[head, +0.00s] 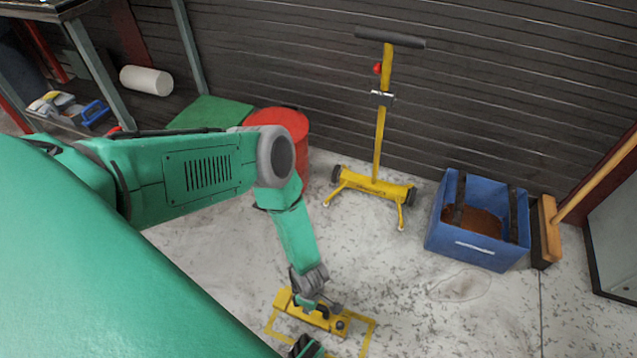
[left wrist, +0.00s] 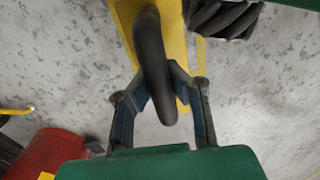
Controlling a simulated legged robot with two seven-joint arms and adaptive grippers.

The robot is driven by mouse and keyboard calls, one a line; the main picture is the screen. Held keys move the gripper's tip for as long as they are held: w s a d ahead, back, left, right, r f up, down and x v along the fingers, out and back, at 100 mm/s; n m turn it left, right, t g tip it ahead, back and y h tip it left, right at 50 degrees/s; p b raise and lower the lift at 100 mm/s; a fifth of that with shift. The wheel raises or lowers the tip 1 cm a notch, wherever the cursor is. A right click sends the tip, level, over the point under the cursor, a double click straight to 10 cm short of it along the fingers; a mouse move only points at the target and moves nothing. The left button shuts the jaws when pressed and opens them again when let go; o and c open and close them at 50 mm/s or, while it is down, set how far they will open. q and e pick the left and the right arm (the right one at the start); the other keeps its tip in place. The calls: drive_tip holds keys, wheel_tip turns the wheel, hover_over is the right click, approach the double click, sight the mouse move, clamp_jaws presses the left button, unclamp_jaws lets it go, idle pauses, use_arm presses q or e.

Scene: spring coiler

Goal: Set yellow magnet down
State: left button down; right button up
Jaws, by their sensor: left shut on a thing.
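The yellow magnet (head: 283,301) is a long yellow block with a dark handle and a dark knob. In the head view it lies over a yellow outlined rectangle (head: 372,322) on the floor. I cannot tell whether it touches the floor. My left gripper (head: 314,303) reaches down and is shut on its handle. In the left wrist view the black curved handle (left wrist: 150,50) runs between the two fingers of the left gripper (left wrist: 161,100), with the yellow body behind it. The fingers hide part of the magnet in the head view.
A yellow wheeled stand (head: 379,150) stands by the dark slatted wall. A blue bin (head: 475,255) is at right, a red drum (head: 285,122) behind my arm. The grey floor (head: 400,270) between magnet and bin is clear.

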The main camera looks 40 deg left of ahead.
sight(312, 315)
use_arm(q)
wheel_tip(312, 315, down, 10)
drive_tip(key=b, duration=0.6)
drive_tip(key=shift+r, duration=0.1)
drive_tip(key=c, duration=1.6)
unclamp_jaws()
drive_tip(key=shift+c, duration=0.2)
